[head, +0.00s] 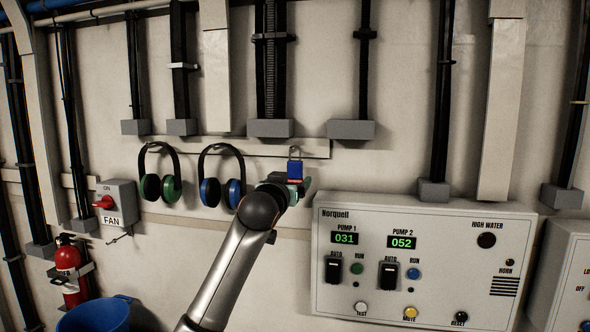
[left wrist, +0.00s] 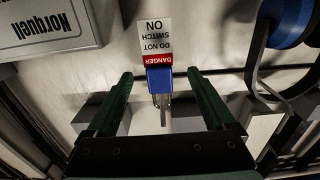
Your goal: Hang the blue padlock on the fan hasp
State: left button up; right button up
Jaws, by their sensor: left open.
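The blue padlock (head: 295,170) hangs upright by its shackle below the pale wall rail, right of the ear defenders. In the left wrist view the padlock (left wrist: 159,79) appears upside down, with a red and white danger tag (left wrist: 157,42) beside it. My left gripper (head: 301,184) is at the padlock. In the wrist view its two green fingers (left wrist: 160,74) are open, one on each side of the padlock, with gaps showing. The grey FAN switch box (head: 118,205) with a red handle is at the far left. A small dark part, perhaps the hasp (head: 120,238), shows below it. My right gripper is out of view.
Green ear defenders (head: 172,188) and blue ear defenders (head: 234,193) hang between the fan box and padlock. The Norquell pump panel (head: 420,290) juts out at right. A fire extinguisher (head: 68,265) and blue bin (head: 95,315) stand lower left.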

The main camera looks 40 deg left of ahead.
aim_at(294, 177)
pick_arm(q)
jog(key=p+x, duration=0.1)
jog(key=x, duration=0.3)
jog(key=shift+w+p, duration=0.1)
jog(key=shift+p, duration=0.3)
jog(key=shift+w+a, duration=0.15)
jog(key=shift+w, duration=0.2)
jog(key=shift+c, duration=0.4)
grip_shut()
